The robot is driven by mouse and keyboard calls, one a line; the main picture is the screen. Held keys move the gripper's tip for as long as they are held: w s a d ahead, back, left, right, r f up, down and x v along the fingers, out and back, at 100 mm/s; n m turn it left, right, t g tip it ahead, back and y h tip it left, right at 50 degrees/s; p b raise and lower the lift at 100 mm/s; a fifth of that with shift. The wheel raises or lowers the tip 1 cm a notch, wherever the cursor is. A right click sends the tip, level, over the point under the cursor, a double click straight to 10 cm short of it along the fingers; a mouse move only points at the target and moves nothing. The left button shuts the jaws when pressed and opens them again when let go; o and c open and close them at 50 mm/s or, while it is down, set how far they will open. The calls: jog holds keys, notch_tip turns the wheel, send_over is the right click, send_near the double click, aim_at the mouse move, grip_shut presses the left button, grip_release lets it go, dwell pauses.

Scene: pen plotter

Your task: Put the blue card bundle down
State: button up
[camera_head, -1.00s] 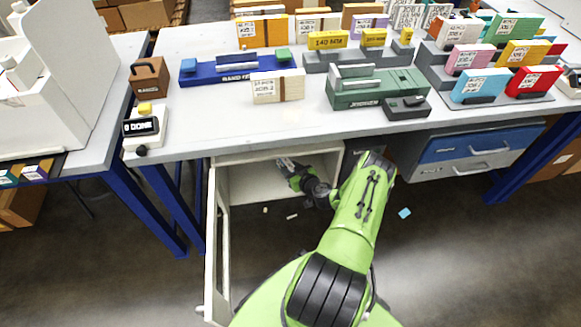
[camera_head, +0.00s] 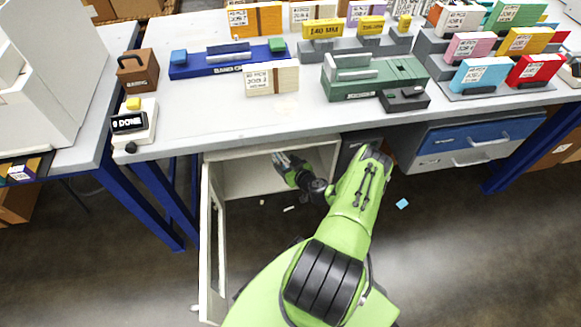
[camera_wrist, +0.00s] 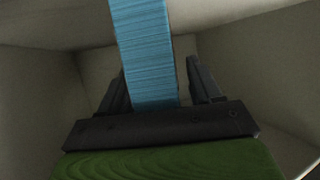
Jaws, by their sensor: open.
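The blue card bundle (camera_wrist: 146,50) stands between the two fingers of my gripper in the wrist view, its striped edge facing the camera. My gripper (camera_wrist: 158,82) is open, with a visible gap between the bundle and the right finger. Contact at the left finger is hard to tell. In the head view my gripper (camera_head: 281,160) reaches into the open pale cabinet (camera_head: 235,178) under the table. The bundle cannot be made out there. What the bundle rests on is hidden.
The cabinet walls (camera_wrist: 38,95) surround the gripper closely. The cabinet door (camera_head: 207,245) stands open at the left. The tabletop (camera_head: 200,115) is above my arm, holding a rack of labelled bundles, including another light blue one (camera_head: 482,74). Small scraps lie on the floor.

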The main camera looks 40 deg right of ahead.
jog(key=p+v, duration=0.5)
jog(key=v, duration=0.7)
